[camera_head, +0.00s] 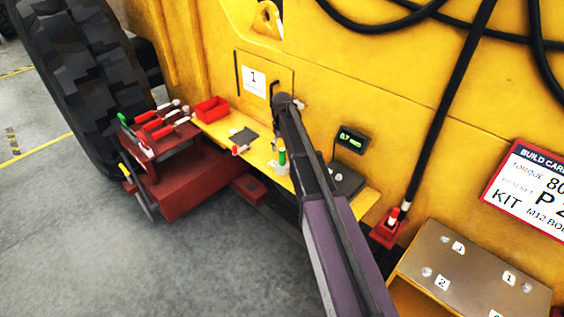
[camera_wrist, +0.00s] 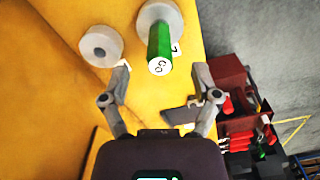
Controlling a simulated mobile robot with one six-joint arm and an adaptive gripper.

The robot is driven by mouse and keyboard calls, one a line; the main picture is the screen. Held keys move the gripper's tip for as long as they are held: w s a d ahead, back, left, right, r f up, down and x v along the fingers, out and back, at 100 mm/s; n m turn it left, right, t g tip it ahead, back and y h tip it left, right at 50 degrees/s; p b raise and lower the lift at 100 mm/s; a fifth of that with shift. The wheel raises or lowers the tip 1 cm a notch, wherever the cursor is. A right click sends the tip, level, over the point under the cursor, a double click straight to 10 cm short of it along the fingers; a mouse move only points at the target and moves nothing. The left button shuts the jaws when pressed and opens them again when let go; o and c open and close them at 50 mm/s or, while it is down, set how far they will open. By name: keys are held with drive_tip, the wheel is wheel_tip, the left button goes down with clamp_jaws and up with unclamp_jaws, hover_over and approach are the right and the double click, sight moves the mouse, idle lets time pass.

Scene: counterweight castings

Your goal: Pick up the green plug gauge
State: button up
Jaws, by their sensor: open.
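The green plug gauge (camera_wrist: 159,45) stands in a pale round holder (camera_wrist: 172,18) in the wrist view, its labelled "GO" end facing the camera. In the head view the green gauge (camera_head: 282,155) is upright on the yellow ledge (camera_head: 215,128), just left of my arm. My gripper (camera_wrist: 163,78) is open in the wrist view, one finger on either side below the gauge's labelled end. The gauge appears beyond the fingertips, and I see no contact. In the head view my arm hides the gripper.
A pale ring (camera_wrist: 100,46) with a hole lies left of the gauge. A red bin (camera_head: 211,109) and a dark pad (camera_head: 243,136) sit on the ledge. A red rack (camera_head: 150,150) with red-handled tools stands left. A dark box (camera_head: 345,181) lies right of the arm.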

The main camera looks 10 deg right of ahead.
sight(282, 156)
drive_tip(key=shift+f, duration=0.2)
idle(0.3)
drive_tip(key=shift+f+b, duration=2.5)
drive_tip(key=shift+b, duration=0.15)
drive_tip(key=shift+s, duration=0.1)
clamp_jaws()
